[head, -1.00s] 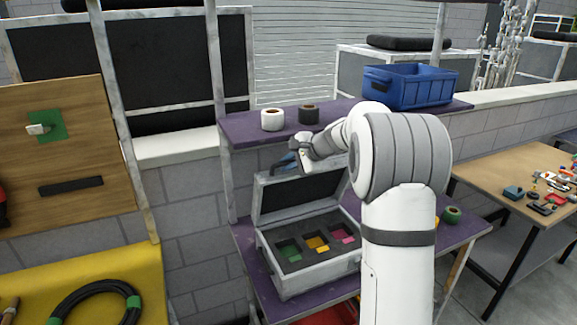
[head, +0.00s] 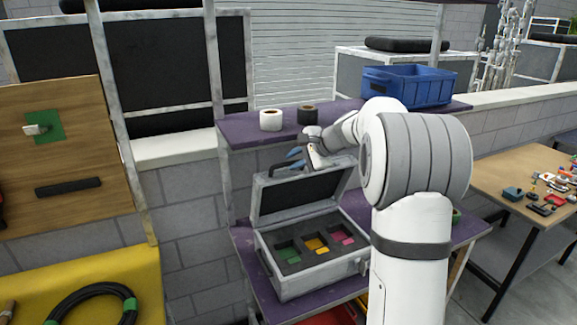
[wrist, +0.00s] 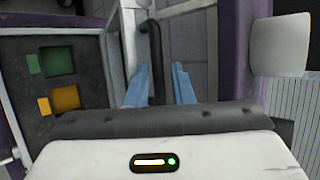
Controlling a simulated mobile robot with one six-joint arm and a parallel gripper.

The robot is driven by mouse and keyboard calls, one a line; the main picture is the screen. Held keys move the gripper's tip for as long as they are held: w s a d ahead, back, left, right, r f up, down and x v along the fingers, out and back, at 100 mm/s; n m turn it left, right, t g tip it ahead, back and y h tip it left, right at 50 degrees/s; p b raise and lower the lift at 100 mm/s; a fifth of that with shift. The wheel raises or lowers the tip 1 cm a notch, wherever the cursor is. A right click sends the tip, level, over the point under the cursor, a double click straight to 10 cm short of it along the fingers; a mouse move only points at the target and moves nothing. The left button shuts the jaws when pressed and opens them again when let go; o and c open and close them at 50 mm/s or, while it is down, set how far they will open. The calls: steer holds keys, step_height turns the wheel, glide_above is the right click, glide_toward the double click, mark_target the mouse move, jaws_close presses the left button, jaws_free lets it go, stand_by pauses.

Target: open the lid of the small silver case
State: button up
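The small silver case (head: 318,280) stands on the lower purple shelf. Its lid (head: 297,196) is raised and stands steeply up at the back, showing its dark inside. Dark foam in the case holds green, yellow and pink pieces. The black handle (head: 284,168) is on the lid's top edge and also shows in the wrist view (wrist: 155,45).
The upper purple shelf (head: 240,131) bears a white tape roll (head: 271,120), a black tape roll (head: 307,115) and a blue crate (head: 408,86), close above my gripper. A wooden table (head: 500,185) with small items stands at right.

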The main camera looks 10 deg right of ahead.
steer(key=shift+b+v, duration=0.35)
steer(key=shift+v, duration=1.85)
steer(key=shift+a, duration=0.1)
steer(key=s+a+f+n+g+h, duration=0.1)
steer(key=s+a+f+n, duration=0.1)
steer(key=s, duration=0.7)
steer(key=s+a+f+n+g+h, duration=0.1)
steer(key=s+a+f+n+h, duration=0.1)
steer(key=s, duration=0.8)
steer(key=s+a+f+n+g+h, duration=0.1)
steer(key=s+a+n, duration=0.3)
steer(key=s, duration=0.5)
steer(key=shift+s+a+f+n+g, duration=0.3)
steer(key=shift+f+n+g, duration=0.25)
steer(key=shift+n, duration=0.55)
steer(key=s+f+n, duration=0.1)
steer(key=s, duration=0.2)
steer(key=s+d+f+n+h, duration=0.1)
steer(key=s, duration=0.1)
steer(key=s+f+n+h, duration=0.1)
steer(key=s+f, duration=0.1)
steer(key=s, duration=0.1)
steer(key=shift+s+d, duration=0.2)
steer(key=shift+s, duration=0.15)
steer(key=shift+c, duration=0.3)
steer(key=shift+s+f+n+g+h, duration=0.2)
steer(key=shift+n+g+h, duration=0.1)
steer(key=shift+n, duration=0.1)
steer(key=shift+c, duration=0.9)
jaws_close()
